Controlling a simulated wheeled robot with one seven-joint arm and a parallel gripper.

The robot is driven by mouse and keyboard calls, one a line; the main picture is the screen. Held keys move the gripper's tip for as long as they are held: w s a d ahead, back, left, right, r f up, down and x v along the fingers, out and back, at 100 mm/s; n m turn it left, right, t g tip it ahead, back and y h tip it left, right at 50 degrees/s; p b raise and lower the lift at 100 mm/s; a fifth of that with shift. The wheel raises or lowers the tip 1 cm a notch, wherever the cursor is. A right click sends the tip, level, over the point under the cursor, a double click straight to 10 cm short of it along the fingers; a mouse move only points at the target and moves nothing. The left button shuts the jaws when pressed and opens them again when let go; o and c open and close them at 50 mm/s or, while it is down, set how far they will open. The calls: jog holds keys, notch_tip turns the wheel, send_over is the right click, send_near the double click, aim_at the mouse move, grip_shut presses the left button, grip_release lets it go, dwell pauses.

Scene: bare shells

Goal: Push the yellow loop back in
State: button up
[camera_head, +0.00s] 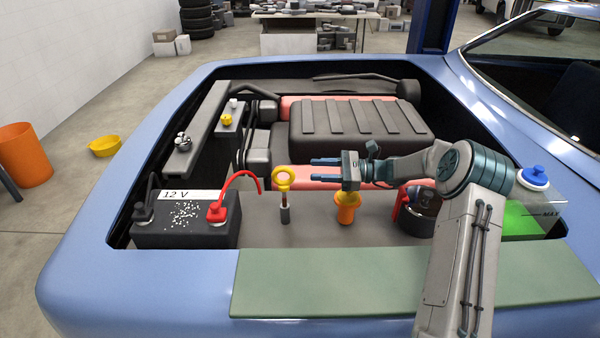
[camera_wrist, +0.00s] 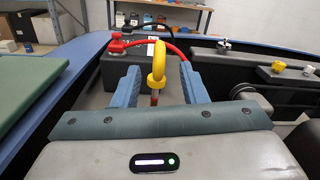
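The yellow loop (camera_head: 284,180) is the ring handle of a dipstick. It stands upright above a short grey tube (camera_head: 285,215), with a length of thin stick showing between them. My gripper (camera_head: 313,171) is just right of the loop in the head view, pointing left at about the loop's height. In the wrist view the loop (camera_wrist: 158,78) appears centred between my two blue fingers (camera_wrist: 159,88). The fingers are apart with nothing held. The loop looks to be a little beyond the fingertips, not touching them.
A 12 V battery (camera_head: 185,232) with a red cable (camera_head: 240,178) stands left of the loop. An orange funnel-like cup (camera_head: 347,208) stands below my gripper. The dark ribbed engine cover (camera_head: 350,128) lies behind. A green mat (camera_head: 390,285) covers the front edge.

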jog(key=shift+d, duration=1.2)
